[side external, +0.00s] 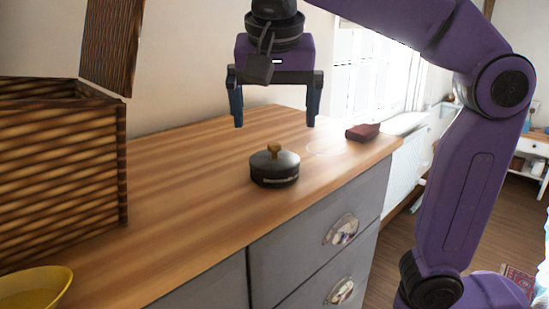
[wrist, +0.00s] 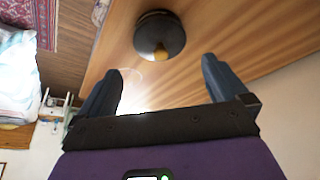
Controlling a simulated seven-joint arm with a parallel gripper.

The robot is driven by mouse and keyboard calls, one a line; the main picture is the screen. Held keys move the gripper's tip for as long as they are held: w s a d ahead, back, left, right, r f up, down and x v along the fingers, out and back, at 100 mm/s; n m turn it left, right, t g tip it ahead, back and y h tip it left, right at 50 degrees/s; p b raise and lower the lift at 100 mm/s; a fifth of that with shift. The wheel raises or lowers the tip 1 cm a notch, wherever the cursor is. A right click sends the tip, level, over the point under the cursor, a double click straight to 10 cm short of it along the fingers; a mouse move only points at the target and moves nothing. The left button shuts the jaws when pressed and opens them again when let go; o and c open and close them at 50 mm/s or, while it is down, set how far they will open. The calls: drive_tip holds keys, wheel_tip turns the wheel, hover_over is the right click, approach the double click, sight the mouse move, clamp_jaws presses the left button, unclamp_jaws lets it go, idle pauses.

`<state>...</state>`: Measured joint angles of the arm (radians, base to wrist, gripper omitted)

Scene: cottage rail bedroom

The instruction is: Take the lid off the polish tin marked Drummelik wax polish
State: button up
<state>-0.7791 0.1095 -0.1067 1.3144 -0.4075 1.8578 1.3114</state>
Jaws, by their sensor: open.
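A round dark tin (side external: 274,180) stands upright on the wooden dresser top, with a pale label band around its side. Its dark lid (side external: 275,160) is on it and carries a brass-coloured knob (side external: 274,149). The writing on the label is too small to read. The tin also shows in the wrist view (wrist: 159,32), ahead of the fingers at the top of the picture. My gripper (side external: 276,124) is open and empty, pointing down above the tin and apart from it. In the wrist view its two fingers (wrist: 162,85) are spread wide with nothing between them.
The dresser top (side external: 190,165) is clear around the tin. A dark red object (side external: 363,132) lies near its right edge. A woven basket (side external: 60,175) with a raised lid (side external: 110,45) stands at left, and a yellow bowl (side external: 35,288) sits at the front left.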

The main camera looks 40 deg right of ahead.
sight(275, 146)
drive_tip(key=shift+x, duration=3.75)
drive_tip(key=shift+s, duration=0.1)
drive_tip(key=c, duration=0.8)
